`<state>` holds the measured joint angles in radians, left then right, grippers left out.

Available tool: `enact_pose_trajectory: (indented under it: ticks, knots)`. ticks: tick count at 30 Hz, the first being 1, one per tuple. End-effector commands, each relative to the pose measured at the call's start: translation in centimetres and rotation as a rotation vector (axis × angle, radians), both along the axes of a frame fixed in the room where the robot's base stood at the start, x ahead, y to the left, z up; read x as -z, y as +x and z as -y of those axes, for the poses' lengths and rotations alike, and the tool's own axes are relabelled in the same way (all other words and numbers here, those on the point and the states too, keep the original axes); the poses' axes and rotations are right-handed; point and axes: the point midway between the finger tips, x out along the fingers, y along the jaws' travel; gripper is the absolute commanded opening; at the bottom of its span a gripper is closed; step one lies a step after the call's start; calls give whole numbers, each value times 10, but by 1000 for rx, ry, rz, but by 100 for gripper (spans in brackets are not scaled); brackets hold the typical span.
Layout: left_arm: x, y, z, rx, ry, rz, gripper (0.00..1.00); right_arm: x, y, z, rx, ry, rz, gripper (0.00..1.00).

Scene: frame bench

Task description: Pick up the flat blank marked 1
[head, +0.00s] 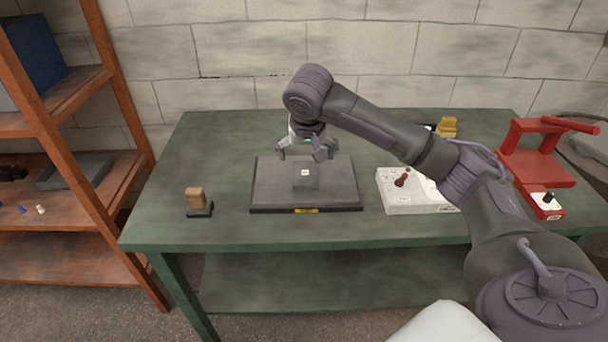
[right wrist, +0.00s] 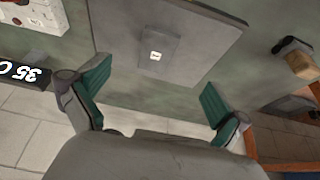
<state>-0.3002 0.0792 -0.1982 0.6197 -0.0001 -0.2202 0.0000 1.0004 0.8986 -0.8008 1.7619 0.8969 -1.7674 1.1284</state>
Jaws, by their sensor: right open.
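The flat blank (head: 305,181) is a dark grey square with a small white label. It lies on a dark plate (head: 268,196) in the middle of the green bench. My left gripper is not in view.
A stamp-like wooden block (head: 195,197) stands left of the plate. A white board with a red-handled item (head: 401,180) is at right, a yellow object (head: 447,127) behind it. A red press (head: 536,160) stands at the far right. An orange shelf (head: 75,150) is at left. The bench front is clear.

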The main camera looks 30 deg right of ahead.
Motion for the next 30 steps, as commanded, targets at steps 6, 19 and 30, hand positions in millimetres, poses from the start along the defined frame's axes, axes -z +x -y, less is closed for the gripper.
enact_pose_trajectory:
  ticks: [6, 19, 30]
  knots:
    - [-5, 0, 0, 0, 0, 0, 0, 38, 12, 8, 2, -1, -5, 100]
    - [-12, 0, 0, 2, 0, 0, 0, 82, 28, 18, -2, -2, -2, 100]
    - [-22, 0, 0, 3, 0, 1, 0, 123, 41, 27, -2, -2, 0, 100]
